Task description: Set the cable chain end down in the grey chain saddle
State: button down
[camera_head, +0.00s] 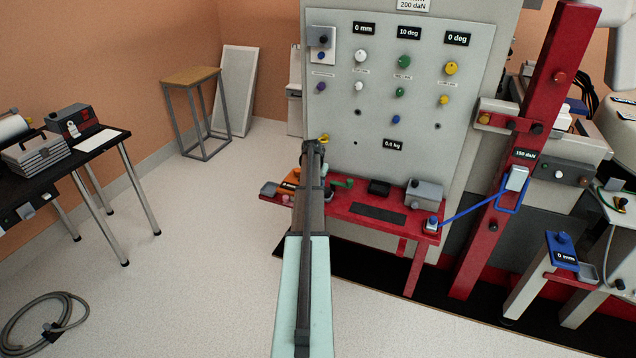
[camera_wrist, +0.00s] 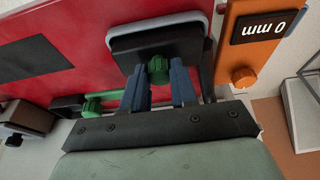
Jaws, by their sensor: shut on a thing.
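In the wrist view my gripper (camera_wrist: 158,75) has its two blue fingers closed around a green knob (camera_wrist: 158,68). The knob stands out from a black block (camera_wrist: 140,47), which looks like the cable chain end. A light grey rim (camera_wrist: 112,32) runs along the block's far side and looks like the grey chain saddle. I cannot tell whether the block is seated in it or held just above. The red bench shelf (camera_wrist: 60,25) lies beyond. In the head view my arm hides the fingers, the knob and the block.
An orange unit with a 0 mm display (camera_wrist: 265,25) stands close on the right in the wrist view. A green handle (camera_wrist: 92,106) is on the left. In the head view a black block (camera_head: 378,187) and a grey box (camera_head: 425,191) stand on the red shelf, right of my arm.

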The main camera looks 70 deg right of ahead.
jog(key=shift+f, duration=0.35)
dwell(0.3)
jog(key=c, duration=0.8)
grip_release()
jog(key=v, duration=1.3)
jog(key=shift+r, duration=0.4)
jog(key=shift+a, duration=0.1)
